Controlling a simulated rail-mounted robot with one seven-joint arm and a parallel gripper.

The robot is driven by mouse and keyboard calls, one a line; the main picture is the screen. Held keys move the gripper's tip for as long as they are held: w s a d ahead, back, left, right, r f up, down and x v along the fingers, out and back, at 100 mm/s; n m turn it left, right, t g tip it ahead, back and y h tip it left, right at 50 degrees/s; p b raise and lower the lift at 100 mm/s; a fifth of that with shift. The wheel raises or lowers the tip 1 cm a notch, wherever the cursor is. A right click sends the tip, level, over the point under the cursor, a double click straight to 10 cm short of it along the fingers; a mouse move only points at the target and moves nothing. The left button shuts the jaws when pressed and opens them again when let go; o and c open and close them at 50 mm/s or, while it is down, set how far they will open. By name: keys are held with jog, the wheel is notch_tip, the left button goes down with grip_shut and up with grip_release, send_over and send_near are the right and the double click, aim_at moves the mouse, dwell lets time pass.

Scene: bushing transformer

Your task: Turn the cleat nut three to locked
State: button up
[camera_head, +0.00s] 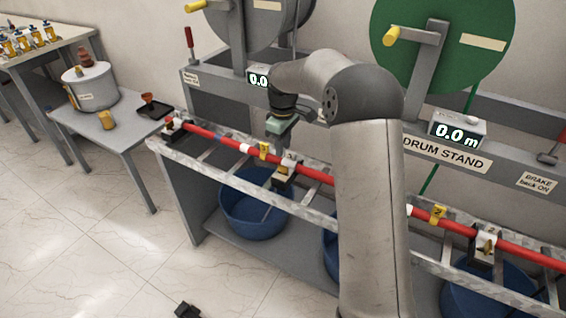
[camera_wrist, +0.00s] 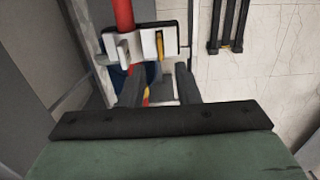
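A red cable (camera_head: 310,173) runs along the metal rack through several cleats. One cleat (camera_head: 287,163) with a white tag lies directly below my gripper (camera_head: 283,130); its number is too small to read. In the wrist view this cleat (camera_wrist: 143,43) shows pale blocks on a dark base, with a narrow yellow piece (camera_wrist: 159,45), perhaps the nut, on its right side. My gripper (camera_wrist: 157,78) is open, with its two fingers apart on the near side of the cleat. I cannot tell whether they touch it. Another cleat (camera_head: 487,243) with a brass-coloured wing nut sits at the right.
Yellow tags (camera_head: 437,214) mark the cable. Blue tubs (camera_head: 254,215) stand under the rack. The drum stand (camera_head: 445,152) with its green drum (camera_head: 475,65) rises behind. A grey side table (camera_head: 115,130) stands at the left. The tiled floor in front is mostly clear.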

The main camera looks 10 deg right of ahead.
aim_at(283, 169)
notch_tip(283, 169, down, 8)
jog(key=shift+r+p, duration=0.25)
jog(key=shift+p, duration=0.05)
grip_shut()
